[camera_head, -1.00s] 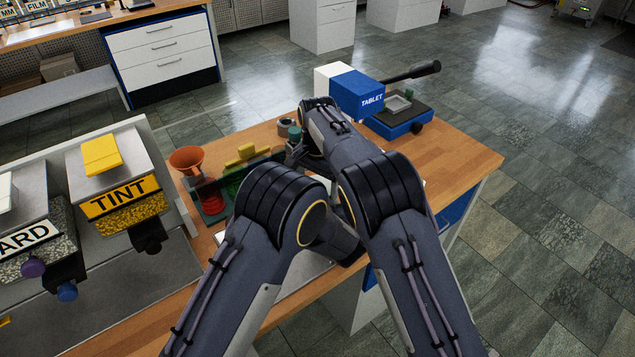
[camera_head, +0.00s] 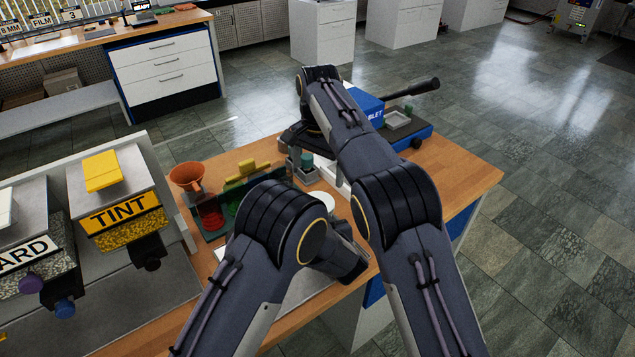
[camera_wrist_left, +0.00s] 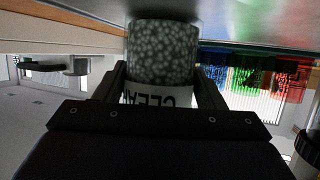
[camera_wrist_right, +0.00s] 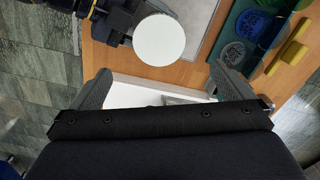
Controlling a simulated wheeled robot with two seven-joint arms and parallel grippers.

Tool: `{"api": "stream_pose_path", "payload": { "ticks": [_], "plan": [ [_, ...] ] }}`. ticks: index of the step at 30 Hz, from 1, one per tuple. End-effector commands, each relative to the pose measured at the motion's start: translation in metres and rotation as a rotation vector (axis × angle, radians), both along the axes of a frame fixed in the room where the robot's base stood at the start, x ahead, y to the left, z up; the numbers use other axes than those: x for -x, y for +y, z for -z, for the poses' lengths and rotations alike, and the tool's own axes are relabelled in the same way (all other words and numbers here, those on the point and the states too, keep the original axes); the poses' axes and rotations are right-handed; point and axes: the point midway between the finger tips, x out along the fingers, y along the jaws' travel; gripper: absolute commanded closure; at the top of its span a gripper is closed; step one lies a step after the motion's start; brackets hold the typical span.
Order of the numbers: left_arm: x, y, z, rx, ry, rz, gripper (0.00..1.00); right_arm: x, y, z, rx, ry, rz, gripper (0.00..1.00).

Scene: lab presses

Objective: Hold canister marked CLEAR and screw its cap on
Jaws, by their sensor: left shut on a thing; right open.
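The canister marked CLEAR (camera_wrist_left: 158,97) is see-through with grey speckled contents and a white label band, inverted in the left wrist view. My left gripper (camera_wrist_left: 160,80) is shut on it, a finger at each side. A plain white disc (camera_wrist_right: 160,40) beside my left gripper in the right wrist view looks like its top; it also shows in the head view (camera_head: 323,200). I cannot tell whether this disc is the cap. My right gripper (camera_wrist_right: 158,72) is open and empty, with the disc beyond its fingertips.
An orange funnel (camera_head: 187,176) and red and green containers in a dark rack (camera_head: 208,228) stand left of my arms on the wooden bench (camera_head: 455,165). A blue TABLET press (camera_head: 405,125) stands behind. TINT (camera_head: 122,216) and ARD-labelled hoppers (camera_head: 30,255) are at left.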

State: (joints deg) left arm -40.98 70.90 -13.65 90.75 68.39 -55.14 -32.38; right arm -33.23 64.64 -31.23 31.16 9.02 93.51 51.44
Motion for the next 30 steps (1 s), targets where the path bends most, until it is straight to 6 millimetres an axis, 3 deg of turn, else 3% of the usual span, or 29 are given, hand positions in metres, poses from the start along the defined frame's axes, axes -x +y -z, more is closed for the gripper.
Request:
{"api": "stream_pose_path", "payload": {
  "ticks": [4,13,14,15,19,30],
  "plan": [
    [-0.0003,-0.0001,-0.0006,0.0,-0.001,0.0,1.0,0.0002,-0.0002,-0.0118,0.0,0.0,0.001,0.0],
    [-0.0003,-0.0001,-0.0006,0.001,-0.001,0.0,1.0,0.0006,-0.0005,-0.0139,0.0,0.001,0.001,0.0],
    [-0.0003,-0.0001,-0.0006,0.001,-0.001,0.0,0.34,0.0006,-0.0005,-0.0139,0.0,0.001,0.001,0.0],
    [-0.0003,-0.0001,-0.0006,0.001,-0.001,0.0,0.29,0.0006,-0.0005,-0.0139,0.0,0.001,0.001,0.0],
    [-0.0002,-0.0001,-0.0005,0.0,-0.001,0.0,0.12,0.0005,-0.0004,-0.0138,0.0,0.001,0.001,0.0],
    [0.0063,-0.0029,-0.0023,0.0,-0.001,0.002,0.11,0.0005,-0.0004,-0.0111,0.0,0.001,0.001,0.0]
  ]
}}
